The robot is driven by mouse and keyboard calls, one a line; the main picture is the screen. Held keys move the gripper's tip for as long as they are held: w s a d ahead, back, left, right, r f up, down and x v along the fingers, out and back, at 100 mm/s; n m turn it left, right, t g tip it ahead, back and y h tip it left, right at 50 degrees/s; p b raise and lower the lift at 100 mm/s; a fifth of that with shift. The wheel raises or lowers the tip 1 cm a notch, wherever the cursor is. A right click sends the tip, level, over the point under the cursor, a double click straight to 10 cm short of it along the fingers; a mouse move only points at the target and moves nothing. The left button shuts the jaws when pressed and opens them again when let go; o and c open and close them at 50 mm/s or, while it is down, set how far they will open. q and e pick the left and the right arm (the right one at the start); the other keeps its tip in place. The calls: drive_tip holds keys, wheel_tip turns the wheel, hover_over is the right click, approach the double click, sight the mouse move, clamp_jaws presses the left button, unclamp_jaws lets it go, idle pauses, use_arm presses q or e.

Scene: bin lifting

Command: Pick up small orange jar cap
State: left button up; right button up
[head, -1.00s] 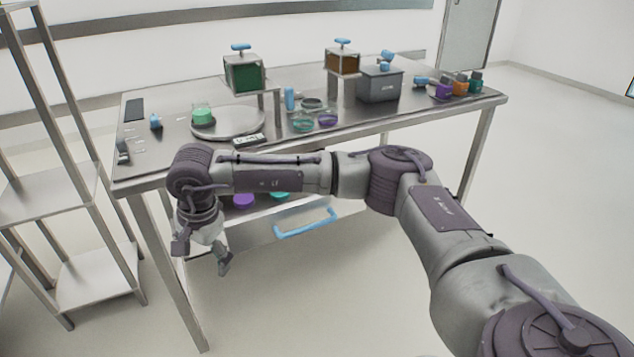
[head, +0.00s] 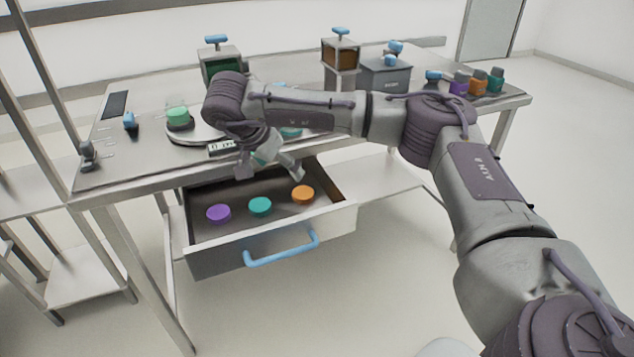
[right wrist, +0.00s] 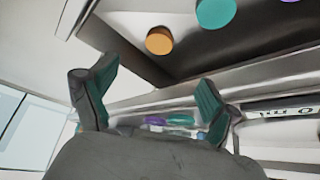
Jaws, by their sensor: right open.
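The small orange jar cap (head: 303,194) lies in the right part of the open drawer (head: 341,220), beside a teal cap (head: 260,205) and a purple cap (head: 218,213). My right gripper (head: 272,172) is open and empty, above the drawer's back edge near the table front. In the right wrist view the orange cap (right wrist: 159,40) shows beyond and above the gap between the open fingers (right wrist: 152,97), apart from them. The left gripper is out of sight.
The steel table (head: 130,180) stands above the drawer, its front edge close to my right gripper. A scale (head: 222,148), a round plate with a green-capped jar (head: 178,117) and boxes stand on it. A blue handle (head: 282,249) fronts the drawer.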

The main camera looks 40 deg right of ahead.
approach(303, 192)
drive_tip(key=x, duration=0.2)
drive_tip(key=shift+a+f+b, duration=0.1)
drive_tip(key=shift+f+b, duration=0.2)
drive_tip(key=shift+f, duration=0.15)
drive_tip(key=x, duration=0.5)
drive_tip(key=shift+d+f, duration=0.1)
drive_tip(key=shift+d, duration=0.25)
drive_tip(key=shift+w+d+f, duration=0.1)
drive_tip(key=shift+f, duration=0.1)
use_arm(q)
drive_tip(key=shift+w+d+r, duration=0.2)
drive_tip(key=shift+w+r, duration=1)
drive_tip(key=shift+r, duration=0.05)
use_arm(e)
drive_tip(key=shift+c, duration=0.3)
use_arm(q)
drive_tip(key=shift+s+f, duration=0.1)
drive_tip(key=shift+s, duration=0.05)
use_arm(e)
drive_tip(key=c, duration=0.7)
